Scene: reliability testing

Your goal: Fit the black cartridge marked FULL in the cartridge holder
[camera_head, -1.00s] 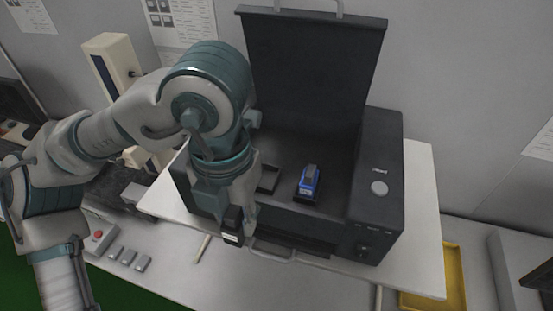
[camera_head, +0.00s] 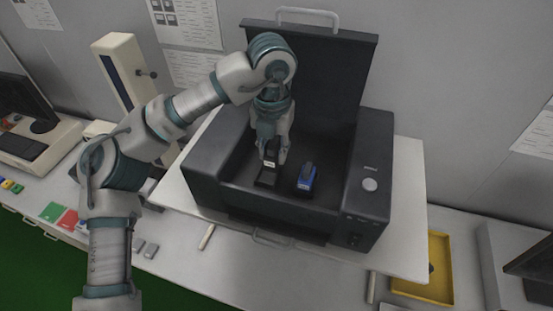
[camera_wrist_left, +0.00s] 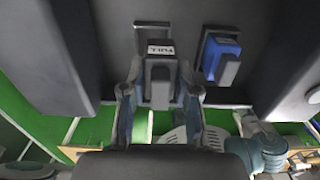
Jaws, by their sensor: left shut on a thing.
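My left gripper (camera_head: 272,152) is shut on the black cartridge (camera_head: 269,162), inside the open printer. In the left wrist view the black cartridge (camera_wrist_left: 160,88) sits between the two fingers (camera_wrist_left: 158,92), with its white FULL label (camera_wrist_left: 158,50) showing. It is over the dark cartridge holder (camera_head: 265,181) on the left of the bay, and the holder's rim (camera_wrist_left: 138,40) shows around its far end. I cannot tell if the cartridge is fully seated. A blue cartridge (camera_head: 305,180) stands in the slot to the right; it also shows in the left wrist view (camera_wrist_left: 222,56). My right gripper is not in view.
The black printer (camera_head: 368,160) stands on a white board (camera_head: 409,240), with its lid (camera_head: 310,75) raised behind the bay. A yellow tray (camera_head: 437,265) lies at the right.

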